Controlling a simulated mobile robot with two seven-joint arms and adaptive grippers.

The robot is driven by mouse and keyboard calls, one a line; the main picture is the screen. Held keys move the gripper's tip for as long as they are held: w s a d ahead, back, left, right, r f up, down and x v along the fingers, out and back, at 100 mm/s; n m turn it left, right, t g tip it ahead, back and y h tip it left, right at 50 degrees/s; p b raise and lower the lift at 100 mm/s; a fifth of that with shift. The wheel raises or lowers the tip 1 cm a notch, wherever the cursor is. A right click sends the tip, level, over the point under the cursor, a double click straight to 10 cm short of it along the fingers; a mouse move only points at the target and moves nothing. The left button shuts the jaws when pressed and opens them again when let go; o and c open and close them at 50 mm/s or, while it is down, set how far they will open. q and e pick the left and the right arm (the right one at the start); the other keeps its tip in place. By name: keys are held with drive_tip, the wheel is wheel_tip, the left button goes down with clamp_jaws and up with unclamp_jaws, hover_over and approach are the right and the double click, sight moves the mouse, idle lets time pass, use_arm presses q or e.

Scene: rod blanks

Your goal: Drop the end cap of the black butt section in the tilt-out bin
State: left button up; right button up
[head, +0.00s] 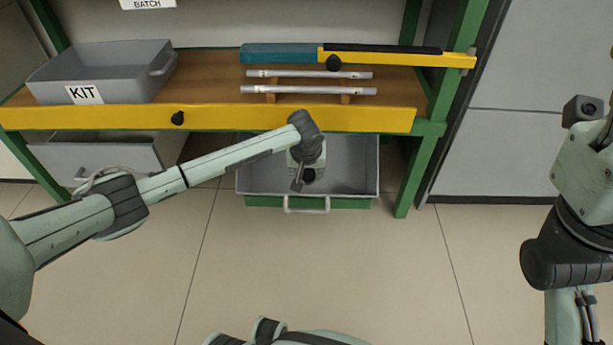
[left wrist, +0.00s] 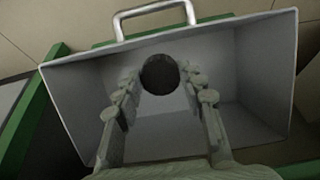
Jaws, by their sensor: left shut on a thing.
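The end cap (left wrist: 160,73) is a dark round piece between the fingertips of my left gripper (left wrist: 162,88). It also shows in the head view as a small black piece (head: 309,175). My left gripper (head: 306,178) is shut on the cap and points down over the tilt-out bin. The bin (head: 352,180) is grey with a light handle and stands tilted out below the bench. In the left wrist view the bin's inner wall (left wrist: 262,75) lies behind the cap, and no other cap shows inside. My right gripper is out of view. I cannot make out a black butt section.
Two pale rods (head: 310,90) lie on wooden rests on the bench (head: 215,85). A yellow bar with a black top (head: 400,59) and a teal block (head: 280,54) lie behind them. A grey KIT tray (head: 110,75) stands at the left. The floor in front is clear.

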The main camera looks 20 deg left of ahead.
use_arm(q)
drive_tip(key=o, duration=0.8)
drive_tip(key=v, duration=1.2)
idle(0.5)
